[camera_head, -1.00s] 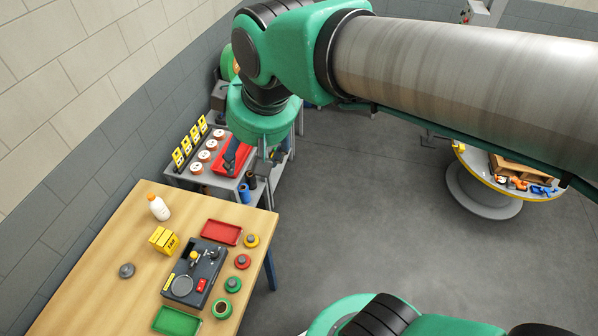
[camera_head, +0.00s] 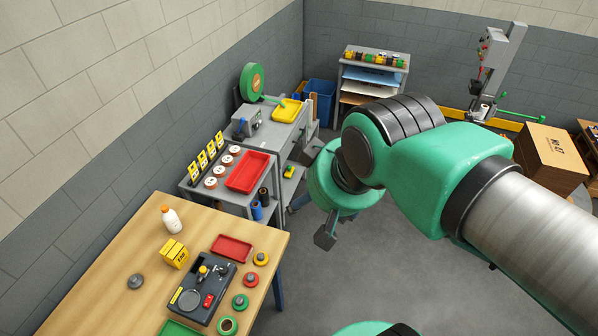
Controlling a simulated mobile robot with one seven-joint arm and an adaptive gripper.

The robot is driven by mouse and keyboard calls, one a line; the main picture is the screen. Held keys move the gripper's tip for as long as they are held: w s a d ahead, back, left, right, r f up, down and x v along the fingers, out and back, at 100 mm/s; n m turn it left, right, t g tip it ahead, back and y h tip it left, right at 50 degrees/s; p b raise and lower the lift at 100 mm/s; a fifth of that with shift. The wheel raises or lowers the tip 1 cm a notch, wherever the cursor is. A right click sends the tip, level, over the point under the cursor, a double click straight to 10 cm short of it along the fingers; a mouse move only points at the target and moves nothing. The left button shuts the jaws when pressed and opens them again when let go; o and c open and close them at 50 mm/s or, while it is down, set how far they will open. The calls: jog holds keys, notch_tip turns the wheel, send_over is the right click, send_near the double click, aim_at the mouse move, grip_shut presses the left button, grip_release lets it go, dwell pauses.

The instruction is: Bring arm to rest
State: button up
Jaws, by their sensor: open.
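My arm, green with a grey metal link, reaches in from the right in the head view. Its end is turned partly away. My gripper (camera_head: 325,236) is a small dark shape below the green wrist, over the bare grey floor. It is open, and nothing shows in it. It is apart from the wooden table (camera_head: 120,262) and the grey cart (camera_head: 232,198) to its left. Its fingers are small and seen edge-on.
A control box (camera_head: 204,284), red tray (camera_head: 231,247) and white bottle (camera_head: 172,220) stand on the table. Another red tray (camera_head: 248,172) lies on the cart. A shelf rack (camera_head: 372,75) stands at the back; cardboard boxes (camera_head: 551,156) are at the right. Floor below my gripper is clear.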

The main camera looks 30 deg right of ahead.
notch_tip(320, 180, down, 18)
jog(key=b, duration=1.7)
jog(key=shift+b, duration=0.35)
